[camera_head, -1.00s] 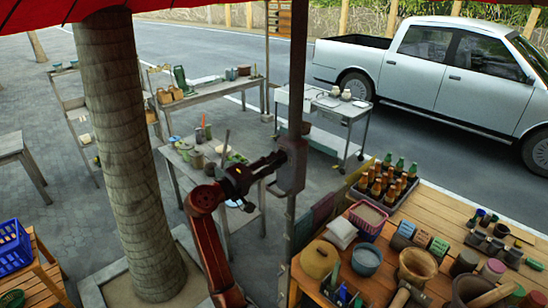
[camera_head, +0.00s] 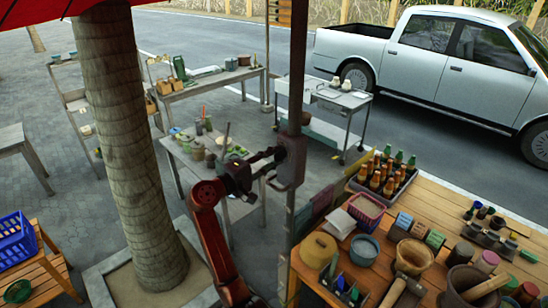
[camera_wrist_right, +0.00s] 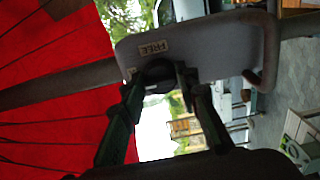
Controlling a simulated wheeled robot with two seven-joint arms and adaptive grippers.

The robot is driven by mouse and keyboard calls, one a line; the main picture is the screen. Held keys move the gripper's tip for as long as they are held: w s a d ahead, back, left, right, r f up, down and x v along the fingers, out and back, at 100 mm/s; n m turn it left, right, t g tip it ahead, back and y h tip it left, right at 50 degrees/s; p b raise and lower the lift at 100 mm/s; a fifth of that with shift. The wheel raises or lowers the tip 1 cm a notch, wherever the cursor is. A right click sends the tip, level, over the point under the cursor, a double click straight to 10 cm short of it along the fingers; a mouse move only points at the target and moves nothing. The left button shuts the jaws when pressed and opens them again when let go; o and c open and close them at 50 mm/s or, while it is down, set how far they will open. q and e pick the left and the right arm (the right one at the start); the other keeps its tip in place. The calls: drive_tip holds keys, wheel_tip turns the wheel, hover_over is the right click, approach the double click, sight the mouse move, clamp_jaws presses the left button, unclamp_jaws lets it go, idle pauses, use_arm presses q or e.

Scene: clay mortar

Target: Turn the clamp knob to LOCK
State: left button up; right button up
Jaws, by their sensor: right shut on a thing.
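The clamp (camera_head: 291,162) is a grey box on the upright metal pole in the head view. It also fills the upper middle of the right wrist view as a grey plate (camera_wrist_right: 215,50). A "FREE" label (camera_wrist_right: 154,48) shows on the plate; no LOCK label is legible. The dark round clamp knob (camera_wrist_right: 158,72) sits just below that label, partly hidden by my fingers. My right gripper (camera_head: 276,161) reaches the clamp from the left. In the wrist view its two fingers (camera_wrist_right: 160,84) are shut on the knob from both sides. My left gripper is not in view.
A wooden table (camera_head: 450,220) with a bottle crate (camera_head: 381,180), a pink basket (camera_head: 366,211) and several pots stands right of the pole. A thick trunk (camera_head: 128,150) stands left of my arm. A bent handle (camera_wrist_right: 264,75) sticks out beside the plate.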

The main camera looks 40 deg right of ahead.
drive_tip(key=o, duration=1.1)
drive_tip(key=shift+o, duration=0.2)
drive_tip(key=shift+a, duration=0.1)
drive_tip(key=s+a, duration=0.1)
drive_tip(key=a, duration=1)
drive_tip(key=shift+a, duration=0.4)
drive_tip(key=shift+s+d+f, duration=0.1)
drive_tip(key=shift+d, duration=0.05)
